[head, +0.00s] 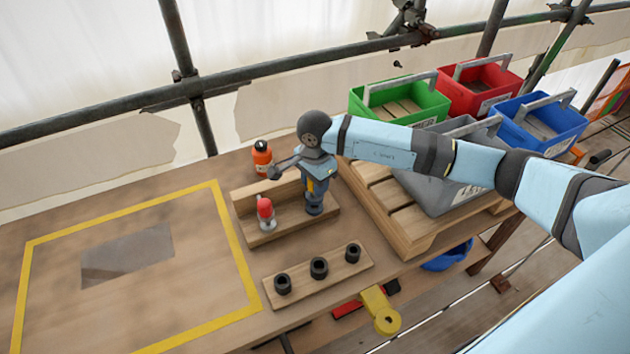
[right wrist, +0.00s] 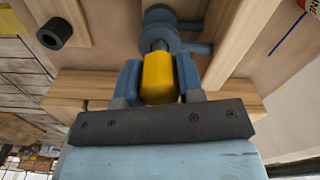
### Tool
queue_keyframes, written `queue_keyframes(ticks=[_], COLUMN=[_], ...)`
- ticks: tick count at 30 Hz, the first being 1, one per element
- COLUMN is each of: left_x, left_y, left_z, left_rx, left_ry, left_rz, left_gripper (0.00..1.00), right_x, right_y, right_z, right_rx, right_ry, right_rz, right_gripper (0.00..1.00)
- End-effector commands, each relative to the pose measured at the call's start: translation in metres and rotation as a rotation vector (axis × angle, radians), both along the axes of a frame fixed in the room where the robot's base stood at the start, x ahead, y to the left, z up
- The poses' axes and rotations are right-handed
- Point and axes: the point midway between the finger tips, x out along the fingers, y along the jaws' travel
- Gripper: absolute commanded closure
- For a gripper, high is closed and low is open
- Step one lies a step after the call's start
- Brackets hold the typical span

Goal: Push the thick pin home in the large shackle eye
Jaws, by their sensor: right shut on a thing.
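My right gripper (head: 318,180) is at the right end of the wooden stand (head: 250,233). In the right wrist view its fingers (right wrist: 159,82) are shut on the yellow head of a pin (right wrist: 158,78). A short grey length of the pin shows between the yellow head and the blue-grey shackle (right wrist: 162,22). The pin lines up with the shackle; how deep it sits inside is hidden. In the head view the shackle (head: 314,208) shows below the gripper. A second, red-headed pin (head: 265,207) stands in a grey fitting at the stand's left. My left gripper is not in view.
A wooden strip (head: 335,277) with three black sockets lies in front. An orange bottle (head: 262,158) stands behind the stand. A pallet (head: 385,210) with green, red, blue and grey crates is at right. The yellow-taped area (head: 215,240) at left is mostly clear.

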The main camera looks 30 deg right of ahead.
Motion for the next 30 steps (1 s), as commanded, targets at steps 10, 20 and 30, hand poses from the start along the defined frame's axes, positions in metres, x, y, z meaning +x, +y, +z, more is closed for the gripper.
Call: queue_keyframes(ticks=[10, 20, 30], left_x=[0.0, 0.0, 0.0], left_y=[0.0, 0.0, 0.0], left_z=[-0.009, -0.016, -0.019], left_rx=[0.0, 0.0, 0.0], left_ry=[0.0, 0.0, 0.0], left_rz=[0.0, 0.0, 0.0], left_gripper=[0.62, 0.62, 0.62], right_x=[0.0, 0.0, 0.0], right_y=[0.0, 0.0, 0.0], right_z=[-0.01, -0.018, -0.022], right_rx=[0.0, 0.0, 0.0], right_ry=[0.0, -0.001, -0.001], right_rz=[0.0, 0.0, 0.0], right_gripper=[0.91, 0.91, 0.42])
